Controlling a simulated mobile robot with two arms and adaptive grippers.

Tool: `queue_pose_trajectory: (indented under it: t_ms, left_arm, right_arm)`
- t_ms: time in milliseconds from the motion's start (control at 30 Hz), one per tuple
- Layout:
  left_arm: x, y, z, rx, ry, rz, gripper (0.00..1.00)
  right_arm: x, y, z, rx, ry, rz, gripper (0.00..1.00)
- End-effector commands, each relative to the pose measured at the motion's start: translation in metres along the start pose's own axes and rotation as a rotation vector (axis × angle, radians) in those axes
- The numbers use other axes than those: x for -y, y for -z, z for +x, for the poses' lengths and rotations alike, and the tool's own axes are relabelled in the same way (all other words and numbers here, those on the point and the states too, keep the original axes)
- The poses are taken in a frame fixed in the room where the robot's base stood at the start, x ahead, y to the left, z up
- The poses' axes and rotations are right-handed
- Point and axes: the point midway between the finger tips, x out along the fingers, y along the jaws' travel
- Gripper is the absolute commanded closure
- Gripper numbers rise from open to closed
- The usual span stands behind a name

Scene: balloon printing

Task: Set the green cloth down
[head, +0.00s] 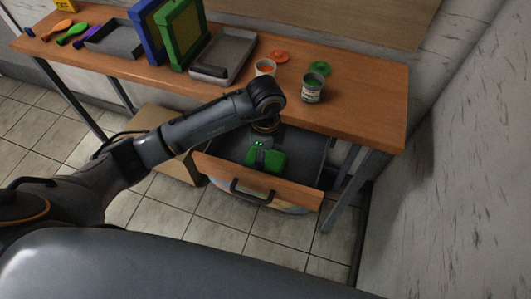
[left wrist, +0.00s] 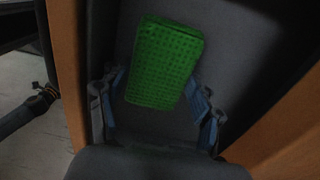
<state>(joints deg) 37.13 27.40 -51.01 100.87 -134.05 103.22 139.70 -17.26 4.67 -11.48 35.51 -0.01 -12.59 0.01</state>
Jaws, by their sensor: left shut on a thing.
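The green cloth (head: 272,163) is a small folded, textured block inside the open drawer (head: 265,184) under the table. In the left wrist view the cloth (left wrist: 165,60) shows against the grey drawer bottom. My left gripper (head: 263,150) reaches down into the drawer from above. Its fingers (left wrist: 157,97) are on both sides of the cloth's near end, shut on it. Whether the cloth touches the drawer bottom is hard to tell. My right gripper is not in view.
The drawer front has a dark handle (head: 250,193). A cardboard box (head: 180,168) stands left of the drawer.

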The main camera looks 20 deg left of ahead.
Motion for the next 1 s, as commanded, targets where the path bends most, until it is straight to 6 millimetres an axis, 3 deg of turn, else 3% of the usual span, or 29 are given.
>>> queue_pose_trajectory:
  t_ms: [167,200,233,667,1000]
  left_arm:
    - [0.0,0.0,0.004,0.0,0.0,0.0,0.61]
    - [0.0,0.0,0.003,-0.001,0.0,0.0,0.31]
    - [0.0,0.0,0.003,-0.001,0.0,0.0,0.25]
    - [0.001,0.0,-0.004,-0.001,0.002,0.0,0.25]
    - [0.001,0.001,-0.071,-0.001,0.006,0.002,0.25]
  right_arm:
    - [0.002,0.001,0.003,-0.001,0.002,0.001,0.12]
    - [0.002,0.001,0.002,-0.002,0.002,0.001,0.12]
    - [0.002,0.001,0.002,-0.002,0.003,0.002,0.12]
    - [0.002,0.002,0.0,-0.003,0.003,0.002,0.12]
    - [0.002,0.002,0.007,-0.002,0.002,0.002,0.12]
